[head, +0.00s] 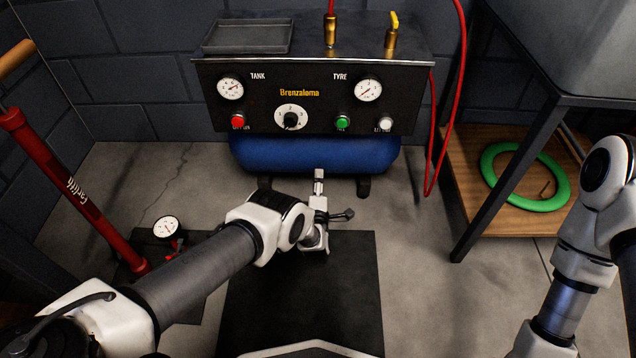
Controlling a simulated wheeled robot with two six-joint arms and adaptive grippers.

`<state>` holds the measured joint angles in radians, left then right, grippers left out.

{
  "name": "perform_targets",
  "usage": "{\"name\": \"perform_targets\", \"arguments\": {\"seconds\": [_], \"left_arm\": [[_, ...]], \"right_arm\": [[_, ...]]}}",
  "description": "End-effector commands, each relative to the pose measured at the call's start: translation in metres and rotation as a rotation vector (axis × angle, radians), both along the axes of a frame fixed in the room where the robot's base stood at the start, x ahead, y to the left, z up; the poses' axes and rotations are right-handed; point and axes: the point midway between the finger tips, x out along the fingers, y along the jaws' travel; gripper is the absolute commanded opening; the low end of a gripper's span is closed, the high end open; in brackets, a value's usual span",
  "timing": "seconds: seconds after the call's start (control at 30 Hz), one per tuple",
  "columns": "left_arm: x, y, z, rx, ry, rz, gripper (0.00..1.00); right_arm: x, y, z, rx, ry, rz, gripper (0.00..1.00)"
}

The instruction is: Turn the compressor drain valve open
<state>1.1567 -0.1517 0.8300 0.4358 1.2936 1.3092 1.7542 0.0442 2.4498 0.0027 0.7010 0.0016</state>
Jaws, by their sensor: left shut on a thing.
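The air compressor has a blue tank (315,155) under a black front panel (270,103), against the back wall. My left arm reaches in from the lower left, and my left gripper (320,206) is in front of and below the tank's middle. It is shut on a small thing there. A small silver fitting and a short dark lever-like part show around the fingers, but I cannot tell which parts belong to the drain valve. The wrist and fingers hide much of this spot. My right arm shows at the right edge; its gripper is out of view.
The panel carries a tank gauge (230,87), a tyre gauge (368,89) and a dial (291,117). A red hose (432,150) hangs at its right. A red pump (75,190) stands left. A bench leg (505,175) and green ring (500,190) are right. A black mat (345,290) covers the floor.

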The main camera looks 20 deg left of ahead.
Motion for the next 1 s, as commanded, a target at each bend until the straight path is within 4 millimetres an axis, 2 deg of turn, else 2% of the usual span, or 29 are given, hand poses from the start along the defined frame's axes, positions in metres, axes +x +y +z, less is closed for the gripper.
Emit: {"name": "perform_targets", "arguments": {"seconds": [0.53, 0.57, 0.6, 0.63, 1.0], "left_arm": [[0.0006, 0.0008, 0.0002, -0.031, -0.010, 0.001, 0.29], [0.0006, 0.0008, 0.0002, -0.031, -0.010, 0.001, 0.67], [0.0006, 0.0008, 0.0002, -0.031, -0.010, 0.001, 0.81], [0.0005, 0.0007, 0.0002, -0.031, -0.010, 0.001, 0.90], [-0.0023, -0.0006, -0.0003, -0.031, -0.009, 0.000, 0.90]], "right_arm": [[-0.0001, 0.0000, -0.0001, 0.000, 0.000, 0.000, 0.00], [-0.0001, 0.0000, -0.0001, 0.000, 0.000, 0.000, 0.00], [-0.0001, 0.0000, -0.0001, 0.000, 0.000, 0.000, 0.00], [-0.0001, 0.0000, -0.0001, 0.000, 0.000, 0.000, 0.00], [-0.0001, 0.0000, 0.0001, 0.000, 0.000, 0.000, 0.00]]}}
